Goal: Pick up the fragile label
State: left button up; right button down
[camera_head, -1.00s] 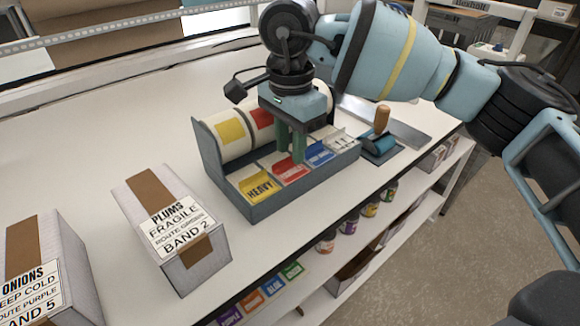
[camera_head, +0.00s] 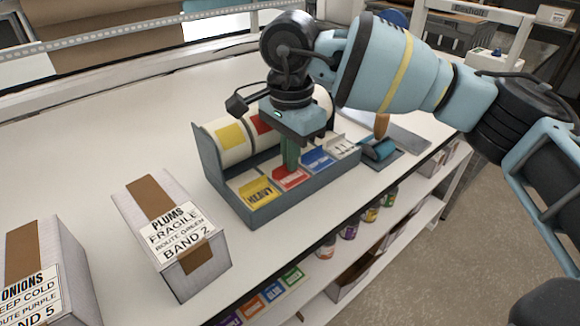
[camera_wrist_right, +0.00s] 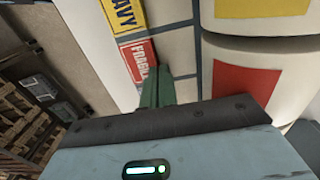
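The fragile label (camera_head: 292,180) is red and white and lies in the grey label dispenser (camera_head: 262,208), between the yellow HEAVY label (camera_head: 258,192) and a blue label (camera_head: 318,159). My right gripper (camera_head: 290,166) points down at it, with its green fingers closed together at the label's rear part. In the right wrist view the red label (camera_wrist_right: 138,58) shows its FRAGILE print, and the closed fingertips (camera_wrist_right: 157,76) meet its edge and hide part of it. My left gripper is not in view.
Label rolls (camera_head: 228,138) stand behind the label slots. A PLUMS box (camera_head: 172,235) and an ONIONS box (camera_head: 45,270) stand at left. The table (camera_head: 110,130) behind is clear.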

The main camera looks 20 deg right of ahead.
jog(key=shift+r, duration=0.85)
jog(key=shift+s+r, duration=0.1)
jog(key=shift+r, duration=0.85)
pick_arm(q)
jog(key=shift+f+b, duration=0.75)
jog(key=shift+b, duration=0.1)
pick_arm(e)
jog(key=s+d+r, duration=0.1)
jog(key=s+d, duration=0.2)
jog(key=s, duration=1.2)
jog(key=shift+s+d+r, duration=0.15)
jog(key=shift+s+r, duration=0.05)
jog(key=shift+s, duration=0.05)
